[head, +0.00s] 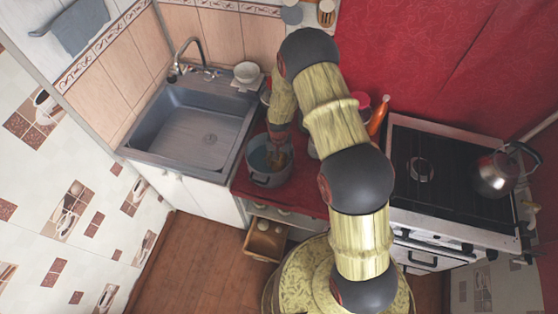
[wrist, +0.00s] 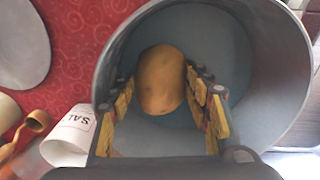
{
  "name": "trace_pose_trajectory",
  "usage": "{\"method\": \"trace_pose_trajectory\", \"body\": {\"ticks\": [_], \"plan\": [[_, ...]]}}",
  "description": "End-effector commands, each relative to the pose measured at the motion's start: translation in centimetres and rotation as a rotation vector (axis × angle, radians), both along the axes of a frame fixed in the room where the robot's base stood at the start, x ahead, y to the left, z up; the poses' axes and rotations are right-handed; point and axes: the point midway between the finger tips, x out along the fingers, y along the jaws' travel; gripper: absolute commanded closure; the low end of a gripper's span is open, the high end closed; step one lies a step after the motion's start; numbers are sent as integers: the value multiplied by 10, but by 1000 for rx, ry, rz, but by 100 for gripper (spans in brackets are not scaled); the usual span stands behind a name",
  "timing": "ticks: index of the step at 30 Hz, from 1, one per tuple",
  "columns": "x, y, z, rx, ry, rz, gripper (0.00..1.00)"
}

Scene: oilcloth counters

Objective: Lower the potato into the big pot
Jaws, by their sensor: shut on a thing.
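The potato (wrist: 160,80) is yellow-brown and sits between the two fingers of my gripper (wrist: 160,92) in the wrist view. My gripper is shut on it. The big pot (wrist: 278,62) is grey with a bluish inside, and its rim surrounds the potato and fingertips in the wrist view. In the head view the pot (head: 268,180) stands on the red counter beside the sink, with my gripper (head: 277,158) pointing down into its mouth. Whether the potato touches the pot's bottom cannot be told.
The sink (head: 205,135) is left of the pot, with a white bowl (head: 246,72) behind. The stove (head: 440,165) with a kettle (head: 497,172) is at right. An orange bottle (head: 378,117) stands near my arm. A white labelled container (wrist: 72,135) is close to the pot.

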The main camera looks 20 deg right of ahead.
Motion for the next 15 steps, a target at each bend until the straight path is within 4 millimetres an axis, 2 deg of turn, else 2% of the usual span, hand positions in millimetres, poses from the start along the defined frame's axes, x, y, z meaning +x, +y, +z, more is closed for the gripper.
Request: {"method": "trace_pose_trajectory", "body": {"ticks": [15], "plan": [[0,0,-8,0,0,0,81]]}}
